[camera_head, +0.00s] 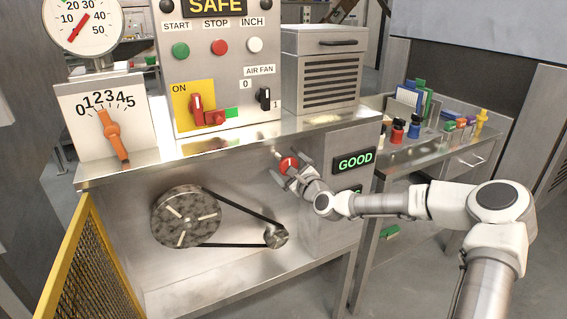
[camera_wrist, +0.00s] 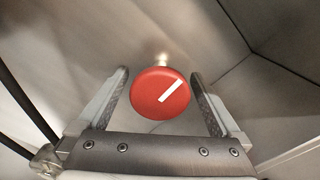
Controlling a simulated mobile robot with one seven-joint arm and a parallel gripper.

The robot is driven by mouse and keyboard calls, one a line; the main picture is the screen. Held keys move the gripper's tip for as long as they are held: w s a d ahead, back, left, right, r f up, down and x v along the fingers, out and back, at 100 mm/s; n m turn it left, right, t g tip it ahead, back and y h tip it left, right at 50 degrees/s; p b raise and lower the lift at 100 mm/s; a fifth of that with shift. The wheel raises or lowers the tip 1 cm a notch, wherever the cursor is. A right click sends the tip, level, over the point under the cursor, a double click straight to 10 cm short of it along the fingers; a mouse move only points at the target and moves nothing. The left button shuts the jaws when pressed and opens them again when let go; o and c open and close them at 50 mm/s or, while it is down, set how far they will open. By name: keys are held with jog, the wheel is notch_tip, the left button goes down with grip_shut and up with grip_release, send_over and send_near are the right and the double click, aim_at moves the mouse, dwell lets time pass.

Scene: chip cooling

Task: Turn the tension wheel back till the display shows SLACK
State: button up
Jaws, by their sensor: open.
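The tension wheel is a red round knob (camera_head: 288,164) with a white line, on a short metal shaft beside the right-hand cabinet panel. In the wrist view the red wheel (camera_wrist: 160,94) sits between my two open fingers, with a gap on each side; its white line points up and right. My gripper (camera_head: 285,171) is open around the wheel, and it also shows in the wrist view (camera_wrist: 164,98). The green-lit display (camera_head: 355,161) reads GOOD. A second display (camera_head: 350,190) below it is mostly hidden by my arm.
A dark belt (camera_head: 245,216) runs from a large mottled pulley (camera_head: 186,217) to a small pulley (camera_head: 276,236), left of my gripper. The metal counter (camera_head: 230,147) overhangs above. A yellow mesh guard (camera_head: 88,270) stands at left. A side bench (camera_head: 455,147) holds coloured items.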

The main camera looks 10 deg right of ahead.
jog(key=shift+w+a, duration=0.2)
jog(key=shift+w, duration=0.35)
jog(key=c, duration=1.3)
